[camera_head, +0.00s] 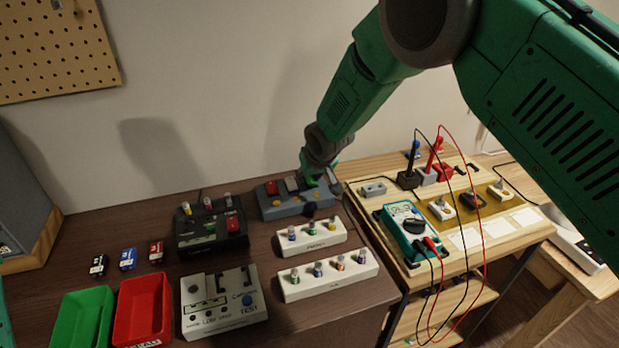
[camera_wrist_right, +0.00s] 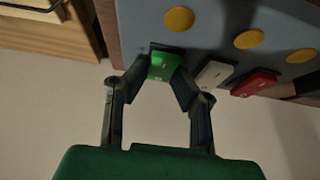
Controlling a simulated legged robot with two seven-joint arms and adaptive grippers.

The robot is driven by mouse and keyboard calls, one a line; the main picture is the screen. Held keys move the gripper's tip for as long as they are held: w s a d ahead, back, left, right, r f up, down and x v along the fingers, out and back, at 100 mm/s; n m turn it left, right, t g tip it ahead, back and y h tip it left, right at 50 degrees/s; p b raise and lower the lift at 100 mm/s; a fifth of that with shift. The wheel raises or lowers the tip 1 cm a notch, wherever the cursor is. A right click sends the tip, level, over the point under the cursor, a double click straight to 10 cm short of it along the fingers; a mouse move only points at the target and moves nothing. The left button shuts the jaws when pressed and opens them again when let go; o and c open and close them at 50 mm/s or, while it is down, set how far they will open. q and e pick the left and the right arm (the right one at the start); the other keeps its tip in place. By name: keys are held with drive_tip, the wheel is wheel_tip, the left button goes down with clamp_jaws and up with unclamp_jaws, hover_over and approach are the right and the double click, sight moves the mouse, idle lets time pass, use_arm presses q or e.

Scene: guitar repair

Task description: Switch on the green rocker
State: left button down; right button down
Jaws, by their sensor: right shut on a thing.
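The blue-grey switch box (camera_head: 285,208) stands at the back right of the dark table, with orange round buttons and a row of rockers. The green rocker (camera_wrist_right: 163,66) shows in the right wrist view, beside a white rocker (camera_wrist_right: 213,74) and a red rocker (camera_wrist_right: 254,83). My right gripper (camera_wrist_right: 160,80) has one finger on each side of the green rocker and is shut on it. In the head view my right gripper (camera_head: 318,177) is at the right end of the box and largely covers the green rocker. My left gripper is not in view.
A black pedal (camera_head: 211,236) stands left of the box, and white knob strips (camera_head: 328,278) lie in front. Green (camera_head: 83,318) and red (camera_head: 143,308) trays are at front left. A teal multimeter (camera_head: 410,228) with cables is on the light wooden bench at right.

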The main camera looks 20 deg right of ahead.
drive_tip(key=shift+s+f+t+b, duration=0.1)
drive_tip(key=shift+s+t+b, duration=0.05)
drive_tip(key=shift+t+b, duration=0.5)
drive_tip(key=c, duration=1.6)
unclamp_jaws()
drive_tip(key=shift+c, duration=0.2)
drive_tip(key=shift+s+r, duration=0.15)
drive_tip(key=shift+r, duration=0.2)
drive_tip(key=v, duration=1.1)
drive_tip(key=shift+s, duration=0.2)
